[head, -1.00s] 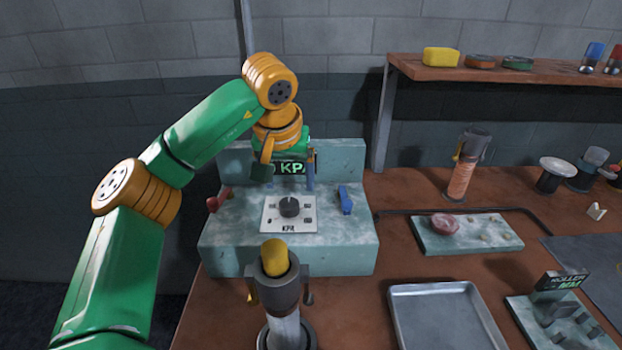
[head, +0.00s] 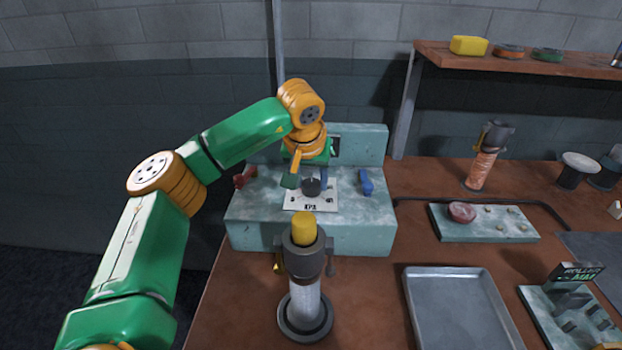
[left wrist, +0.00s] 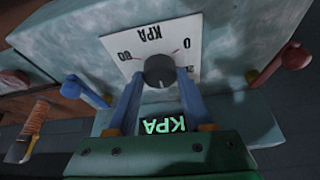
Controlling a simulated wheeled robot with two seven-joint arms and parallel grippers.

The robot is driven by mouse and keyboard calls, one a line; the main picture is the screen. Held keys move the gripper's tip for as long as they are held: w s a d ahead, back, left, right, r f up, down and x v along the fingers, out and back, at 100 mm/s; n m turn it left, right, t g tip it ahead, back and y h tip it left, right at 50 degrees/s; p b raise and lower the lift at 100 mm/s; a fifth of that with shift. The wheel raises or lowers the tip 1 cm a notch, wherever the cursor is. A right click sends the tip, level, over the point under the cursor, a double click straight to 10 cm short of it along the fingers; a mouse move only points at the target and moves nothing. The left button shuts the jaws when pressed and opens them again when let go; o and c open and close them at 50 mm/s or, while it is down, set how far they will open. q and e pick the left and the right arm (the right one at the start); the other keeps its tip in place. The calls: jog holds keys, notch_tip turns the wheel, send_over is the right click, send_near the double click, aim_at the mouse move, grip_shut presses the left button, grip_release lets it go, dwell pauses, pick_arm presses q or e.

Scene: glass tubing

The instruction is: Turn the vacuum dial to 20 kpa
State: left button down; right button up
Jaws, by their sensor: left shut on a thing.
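The vacuum dial is a dark round knob (head: 311,187) on a white plate (head: 325,204) marked KPA, set in the top of a pale teal stand (head: 262,233). My left gripper (head: 307,183) points down at the knob from behind. In the left wrist view its two blue fingers (left wrist: 160,88) stand on either side of the knob (left wrist: 159,70) and are shut on it. The plate (left wrist: 128,48) appears upside down there, with 80 and 0 readable and another number partly hidden by the right finger. A pale line shows on the knob. My right gripper is not in view.
A red lever (head: 245,177) and a blue lever (head: 366,182) flank the dial. A yellow-topped cylinder (head: 304,262) stands in front of the stand. A metal tray (head: 460,300) lies to the right. A shelf (head: 520,61) is at the back right.

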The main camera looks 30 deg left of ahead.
pick_arm(q)
jog(key=shift+r+n+y+p, duration=0.3)
jog(key=shift+n+y+p, duration=0.2)
jog(key=shift+n+p, duration=0.75)
jog(key=shift+w+d+n+g+y+p, duration=0.15)
jog(key=shift+n+g+p, duration=0.15)
jog(key=shift+n+p, duration=0.35)
jog(key=shift+a+n+g+y+p, duration=0.15)
jog(key=shift+n+g+p, duration=0.15)
jog(key=shift+n+p, duration=0.25)
jog(key=n+p, duration=0.1)
jog(key=n+g+p, duration=0.1)
jog(key=n, duration=0.1)
jog(key=shift+w+d+n+y, duration=0.15)
jog(key=shift+n+y, duration=0.1)
jog(key=shift+y, duration=0.15)
jog(key=shift+f+n+g+p, duration=0.2)
jog(key=shift+n+g+p, duration=0.5)
jog(key=shift+n+p, duration=0.75)
jog(key=shift+n, duration=0.35)
jog(key=shift+c, duration=1.5)
grip_release()
jog(key=shift+f, duration=0.1)
